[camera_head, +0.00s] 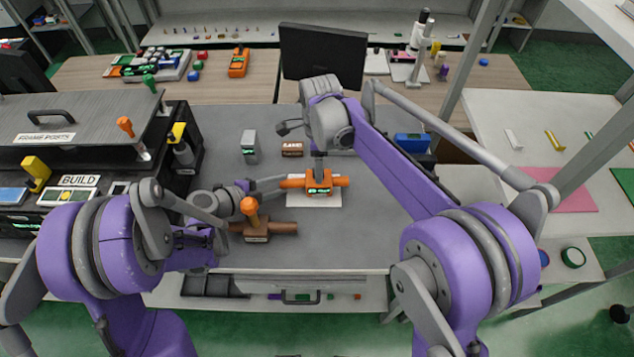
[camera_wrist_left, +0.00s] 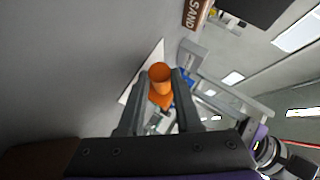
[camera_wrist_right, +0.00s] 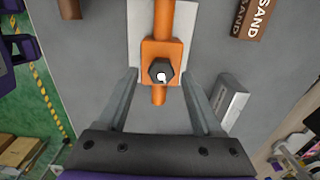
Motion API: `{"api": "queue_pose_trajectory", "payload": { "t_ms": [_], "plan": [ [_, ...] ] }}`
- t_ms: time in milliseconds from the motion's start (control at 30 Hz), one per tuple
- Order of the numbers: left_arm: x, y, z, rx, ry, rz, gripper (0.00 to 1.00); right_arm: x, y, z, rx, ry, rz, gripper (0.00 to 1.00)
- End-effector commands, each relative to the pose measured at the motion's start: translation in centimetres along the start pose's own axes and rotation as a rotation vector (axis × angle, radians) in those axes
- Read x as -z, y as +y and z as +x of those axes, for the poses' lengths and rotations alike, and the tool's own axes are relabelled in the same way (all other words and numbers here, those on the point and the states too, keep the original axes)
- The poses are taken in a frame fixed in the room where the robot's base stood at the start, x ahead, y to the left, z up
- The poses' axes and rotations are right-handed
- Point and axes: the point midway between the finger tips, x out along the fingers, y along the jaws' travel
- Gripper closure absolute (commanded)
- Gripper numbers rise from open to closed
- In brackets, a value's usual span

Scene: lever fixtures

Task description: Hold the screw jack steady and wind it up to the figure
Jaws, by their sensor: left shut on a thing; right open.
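The orange screw jack (camera_head: 319,188) sits on a white plate (camera_head: 328,203) in the middle of the grey table. It has a bar out to each side and a small green display, too small to read. In the right wrist view its dark hex head (camera_wrist_right: 161,71) faces the camera. My left gripper (camera_head: 282,184) is shut on the jack's left bar; the orange bar end (camera_wrist_left: 160,73) shows between its fingers in the left wrist view. My right gripper (camera_wrist_right: 160,92) is open above the jack, pointing down, its fingers either side of and apart from the jack.
A brown fixture with an orange lever (camera_head: 256,232) stands at the front left, close to my left arm. A grey block (camera_head: 249,147) and a brown SAND block (camera_head: 292,149) stand behind the jack. A dark monitor (camera_head: 322,57) is at the back. Table to the right is mostly clear.

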Motion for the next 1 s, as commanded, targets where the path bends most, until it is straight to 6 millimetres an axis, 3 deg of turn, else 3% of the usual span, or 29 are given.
{"api": "queue_pose_trajectory", "payload": {
  "t_ms": [200, 633, 767, 1000],
  "plan": [
    [-0.1, 0.1, 0.0, -0.005, -0.003, 0.006, 1.00, 0.0, 0.0, -1.7, 0.001, 0.000, 0.000, 0.32],
    [-0.1, 0.0, 0.1, -0.004, -0.004, 0.005, 1.00, 0.1, 0.0, -2.5, 0.002, 0.001, 0.000, 0.32],
    [-0.1, 0.0, 0.0, -0.004, -0.004, 0.005, 1.00, 0.0, 0.0, -4.5, 0.003, 0.001, 0.000, 0.32],
    [-0.1, 0.0, 0.0, -0.003, -0.003, 0.005, 1.00, 0.0, 0.1, -9.7, 0.003, 0.001, 0.000, 0.32]
  ]
}}
